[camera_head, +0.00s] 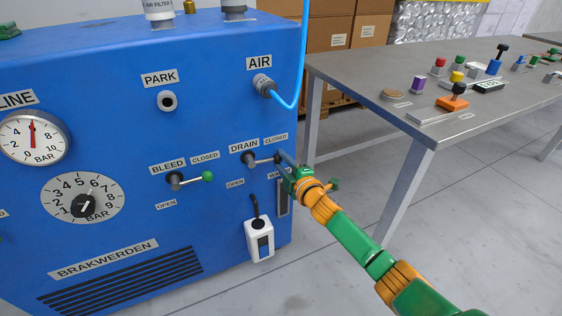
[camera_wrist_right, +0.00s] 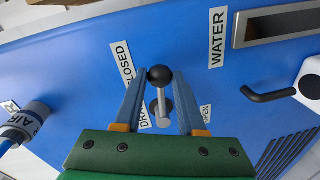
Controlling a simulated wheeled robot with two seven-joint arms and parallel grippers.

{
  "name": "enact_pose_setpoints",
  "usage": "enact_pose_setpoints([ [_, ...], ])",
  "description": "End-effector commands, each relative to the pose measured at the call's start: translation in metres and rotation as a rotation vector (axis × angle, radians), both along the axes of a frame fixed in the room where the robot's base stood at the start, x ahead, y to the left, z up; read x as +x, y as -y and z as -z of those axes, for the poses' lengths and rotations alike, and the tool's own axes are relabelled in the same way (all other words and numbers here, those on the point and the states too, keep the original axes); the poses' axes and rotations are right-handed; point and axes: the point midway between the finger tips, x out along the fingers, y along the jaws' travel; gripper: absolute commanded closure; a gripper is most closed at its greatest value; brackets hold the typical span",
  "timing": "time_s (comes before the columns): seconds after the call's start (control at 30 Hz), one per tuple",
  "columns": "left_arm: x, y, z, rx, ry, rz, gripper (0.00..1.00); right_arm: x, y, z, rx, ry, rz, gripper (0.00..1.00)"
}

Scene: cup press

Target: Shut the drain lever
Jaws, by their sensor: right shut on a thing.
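The drain lever (camera_head: 264,161) is a grey rod on the front of the blue machine, below the DRAIN label. It points right, between the CLOSED label (camera_head: 275,139) above and the OPEN label (camera_head: 235,183) below. In the right wrist view its black ball knob (camera_wrist_right: 159,76) and grey rod show between the fingers. My right gripper (camera_head: 284,162) is at the lever's outer end, shut on the knob, which is partly hidden in the head view. The fingers (camera_wrist_right: 157,78) flank the knob on both sides. My left gripper is not in view.
The bleed lever (camera_head: 190,179), with a green knob, is to the left. A white box with a black hooked hose (camera_head: 259,240) hangs below. The blue air hose (camera_head: 283,102) loops above. A grey table (camera_head: 400,120) with small parts stands at right.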

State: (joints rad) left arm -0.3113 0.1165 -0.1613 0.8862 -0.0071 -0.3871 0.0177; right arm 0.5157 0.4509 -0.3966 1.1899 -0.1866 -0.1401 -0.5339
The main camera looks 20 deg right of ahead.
Motion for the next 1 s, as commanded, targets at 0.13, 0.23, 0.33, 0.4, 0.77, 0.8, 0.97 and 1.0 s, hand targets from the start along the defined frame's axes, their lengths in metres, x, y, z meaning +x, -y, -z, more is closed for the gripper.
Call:
enact_pose_setpoints([
  [0.13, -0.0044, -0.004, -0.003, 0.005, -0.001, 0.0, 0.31, 0.0001, -0.0002, -0.0061, -0.049, 0.003, -0.001, 1.0],
  [0.23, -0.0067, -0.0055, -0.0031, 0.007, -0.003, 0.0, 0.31, 0.0002, -0.0002, -0.0072, -0.069, 0.004, -0.001, 1.0],
  [0.33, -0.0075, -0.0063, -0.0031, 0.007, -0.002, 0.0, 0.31, 0.0001, -0.0001, -0.0077, -0.082, 0.004, -0.001, 1.0],
  [0.4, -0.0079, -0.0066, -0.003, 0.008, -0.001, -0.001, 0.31, 0.0001, -0.0002, -0.0079, -0.087, 0.004, -0.001, 1.0],
  [0.77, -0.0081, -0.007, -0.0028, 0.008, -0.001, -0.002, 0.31, 0.0001, -0.0002, -0.0078, -0.089, 0.004, -0.001, 1.0],
  [0.8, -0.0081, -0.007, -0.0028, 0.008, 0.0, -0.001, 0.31, 0.0001, -0.0002, -0.0077, -0.089, 0.004, -0.001, 0.53],
  [0.97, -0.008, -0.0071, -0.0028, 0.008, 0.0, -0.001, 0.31, 0.0001, -0.0002, -0.0076, -0.089, 0.004, -0.001, 0.31],
  [1.0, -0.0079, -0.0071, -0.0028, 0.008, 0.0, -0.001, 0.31, 0.0001, -0.0001, -0.0075, -0.089, 0.004, -0.001, 0.31],
])
